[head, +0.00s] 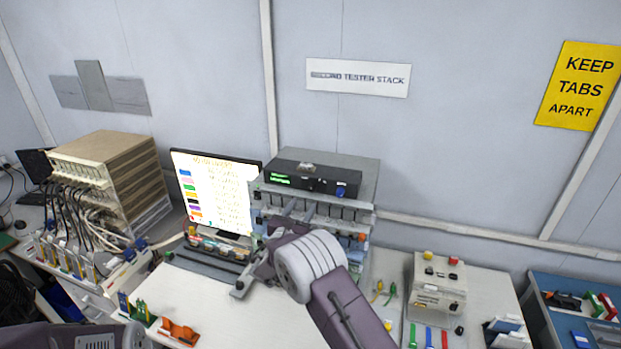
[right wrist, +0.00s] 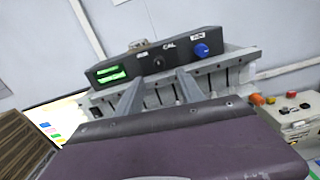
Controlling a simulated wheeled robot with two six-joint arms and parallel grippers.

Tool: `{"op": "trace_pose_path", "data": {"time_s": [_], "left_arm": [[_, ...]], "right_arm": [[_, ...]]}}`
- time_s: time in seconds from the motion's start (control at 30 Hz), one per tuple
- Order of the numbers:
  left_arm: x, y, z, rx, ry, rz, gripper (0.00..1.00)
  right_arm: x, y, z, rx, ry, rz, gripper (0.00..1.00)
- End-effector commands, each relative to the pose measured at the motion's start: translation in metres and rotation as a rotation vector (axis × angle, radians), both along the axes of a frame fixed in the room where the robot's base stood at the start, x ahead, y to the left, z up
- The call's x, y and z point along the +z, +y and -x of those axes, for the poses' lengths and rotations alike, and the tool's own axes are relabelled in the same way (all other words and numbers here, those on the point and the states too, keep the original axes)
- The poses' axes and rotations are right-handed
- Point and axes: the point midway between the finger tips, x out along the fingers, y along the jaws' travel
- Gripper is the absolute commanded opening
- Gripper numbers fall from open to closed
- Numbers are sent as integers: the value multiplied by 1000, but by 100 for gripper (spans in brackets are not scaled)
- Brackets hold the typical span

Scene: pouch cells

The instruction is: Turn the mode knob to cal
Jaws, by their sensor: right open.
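The tester (head: 325,179) is a dark box with a lit green display on top of a grey rack. In the right wrist view its front panel (right wrist: 125,72) carries a small black knob (right wrist: 158,62) near a CAL label (right wrist: 169,45). A larger blue knob (right wrist: 202,50) is to the right under another label; I cannot tell which knob sets the mode. My right gripper (right wrist: 159,77) is open and empty, its fingers pointing toward the panel below the black knob, apparently apart from it. In the head view my left arm shows at the bottom left, its gripper out of view.
The monitor (head: 212,190) stands left of the rack (head: 365,190). A beige cabinet (head: 110,165) with many cables is further left. A small box with buttons (head: 437,287) stands on the bench to the right. A blue tray (head: 540,300) lies at the far right.

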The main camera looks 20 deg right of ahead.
Motion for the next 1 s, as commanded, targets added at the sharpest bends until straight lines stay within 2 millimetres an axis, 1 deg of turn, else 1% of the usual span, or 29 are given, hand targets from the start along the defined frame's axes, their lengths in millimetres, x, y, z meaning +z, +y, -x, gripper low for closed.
{"op": "trace_pose_path", "data": {"time_s": [0.07,0.17,0.37,0.5,0.6,0.73,0.97,1.0], "left_arm": [[-2,0,0,0,1,0,0],[6,0,0,0,1,0,0],[36,0,0,0,0,0,0],[47,0,0,0,0,0,0],[50,0,0,0,1,0,0],[52,0,0,0,1,0,0],[51,0,0,0,1,0,0],[51,0,0,0,1,0,0]], "right_arm": [[-2,0,0,-1,0,0,45],[1,-5,-7,-2,0,-1,45],[5,-29,-41,-3,-1,0,45],[2,-42,-60,-2,-2,-1,45],[1,-47,-69,-1,-1,-2,45],[-1,-50,-74,0,-1,-2,45],[-2,-51,-75,0,-1,-2,45],[-2,-51,-75,0,-1,-2,42]]}}
